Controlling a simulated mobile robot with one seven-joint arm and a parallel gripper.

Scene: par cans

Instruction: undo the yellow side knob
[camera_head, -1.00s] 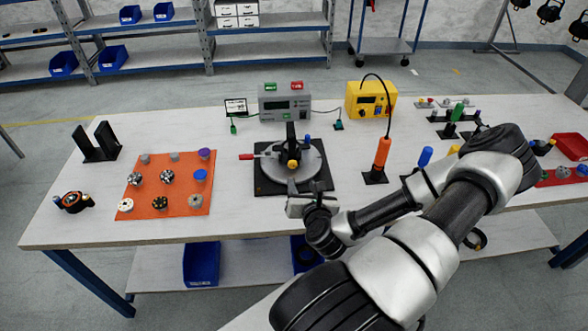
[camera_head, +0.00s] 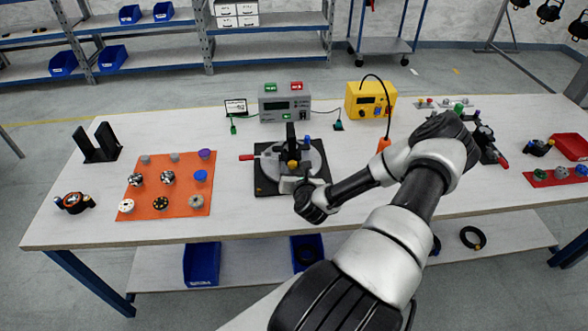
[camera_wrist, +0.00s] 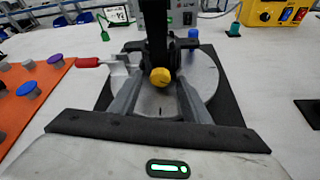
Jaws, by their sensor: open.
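The yellow side knob (camera_wrist: 160,77) shows in the middle of the wrist view, on the front of a dark upright post (camera_wrist: 157,35) over a round grey disc (camera_wrist: 200,85). In the head view the knob (camera_head: 292,165) is small, on the fixture standing on a black base plate (camera_head: 262,186). My gripper (camera_wrist: 158,88) is open. Its two grey fingers reach forward on the left and right of the knob, with visible space on each side. I cannot tell how far the tips are from the knob in depth.
A red-handled clamp (camera_head: 248,157) is at the fixture's left and a blue knob (camera_head: 307,140) at its right. An orange mat (camera_head: 148,192) with several knobs lies left. A grey meter box (camera_head: 285,104) and a yellow box (camera_head: 370,100) stand behind.

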